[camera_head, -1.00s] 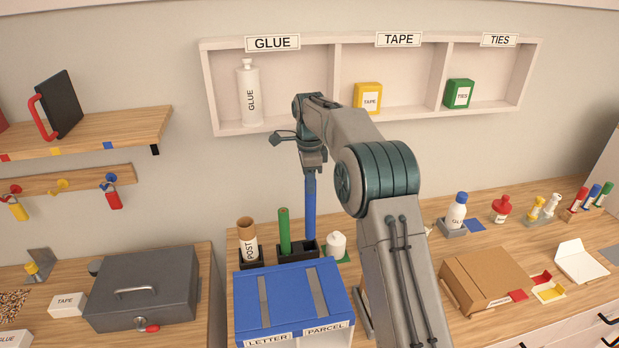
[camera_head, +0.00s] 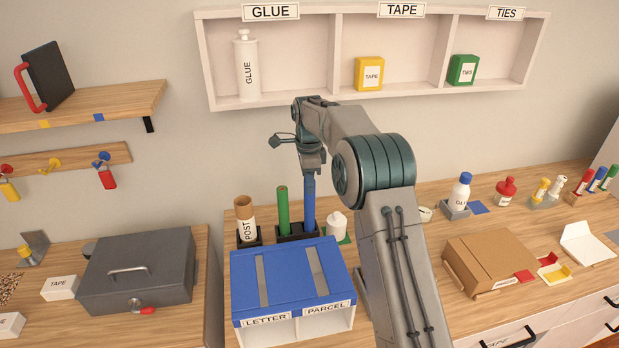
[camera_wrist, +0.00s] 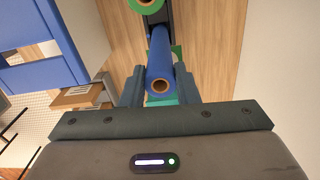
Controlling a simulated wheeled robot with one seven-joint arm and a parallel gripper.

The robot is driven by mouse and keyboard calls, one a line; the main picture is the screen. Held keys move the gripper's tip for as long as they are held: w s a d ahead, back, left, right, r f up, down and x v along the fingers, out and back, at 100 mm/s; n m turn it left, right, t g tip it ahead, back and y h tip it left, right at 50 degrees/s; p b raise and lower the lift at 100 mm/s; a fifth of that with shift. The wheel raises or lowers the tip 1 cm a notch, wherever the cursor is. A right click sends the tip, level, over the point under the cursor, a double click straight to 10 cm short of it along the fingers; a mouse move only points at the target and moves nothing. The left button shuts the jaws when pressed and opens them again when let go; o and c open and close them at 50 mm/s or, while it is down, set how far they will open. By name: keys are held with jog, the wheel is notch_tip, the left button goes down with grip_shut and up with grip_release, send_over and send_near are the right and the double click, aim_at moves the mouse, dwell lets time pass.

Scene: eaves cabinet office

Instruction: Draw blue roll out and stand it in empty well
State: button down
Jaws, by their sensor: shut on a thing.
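The blue roll (camera_head: 309,208) is upright, with its lower end at the right end of the dark holder (camera_head: 297,237). The holder's front wall seems to hide its foot; how deep it sits I cannot tell. My gripper (camera_head: 311,172) is shut on the roll's upper part. In the wrist view the blue roll (camera_wrist: 160,70) shows its open brown core between my gripper's fingers (camera_wrist: 160,88). The green roll (camera_head: 283,210) stands at the holder's left end and also shows at the top of the wrist view (camera_wrist: 133,3). A dark gap of the holder (camera_wrist: 157,18) lies between the rolls.
A brown POST tube (camera_head: 245,218) stands left in its own dark base. The blue-topped letter and parcel box (camera_head: 292,275) is in front. The wall shelf (camera_head: 320,101) hangs above and behind.

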jog(key=shift+f, duration=0.6)
dwell(0.3)
jog(key=c, duration=0.6)
grip_release()
jog(key=shift+c, duration=0.2)
jog(key=shift+r, duration=0.15)
jog(key=shift+r+p, duration=2.9)
jog(key=shift+r, duration=1)
